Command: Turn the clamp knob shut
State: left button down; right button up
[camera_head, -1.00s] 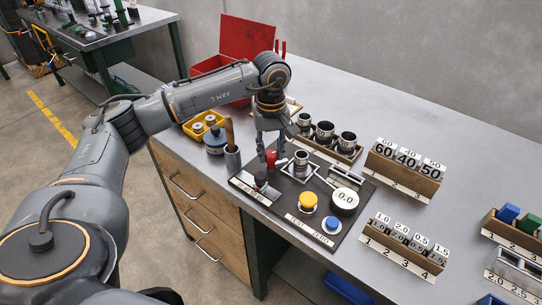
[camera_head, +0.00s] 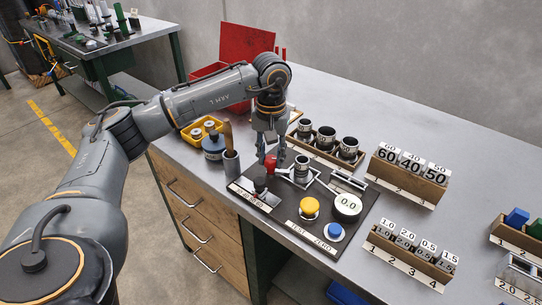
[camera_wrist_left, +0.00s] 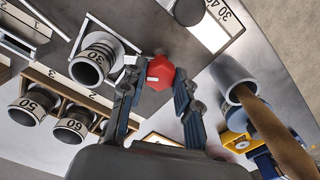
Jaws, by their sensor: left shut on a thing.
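The red clamp knob (camera_head: 271,162) is on the dark fixture board (camera_head: 285,222), beside a metal ring cup (camera_head: 302,169) set in the fixture. My left gripper (camera_head: 270,155) points down and is shut on this knob. In the left wrist view the red knob (camera_wrist_left: 160,73) shows as a faceted head with a pale mark, between the two fingertips (camera_wrist_left: 158,80). The cup marked 30 (camera_wrist_left: 97,58) stands next to it there. The knob's lower part is hidden. My right gripper is not in view.
A yellow button (camera_head: 309,206), a blue button (camera_head: 333,229) and a 0.0 display (camera_head: 347,205) are on the board. A tool holder (camera_head: 231,163) with a brown handle and a cup rack (camera_head: 325,150) stand nearby.

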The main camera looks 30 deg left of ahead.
aim_at(271, 158)
pick_arm(q)
jog(key=c, duration=1)
grip_release()
notch_tip(271, 158, up, 12)
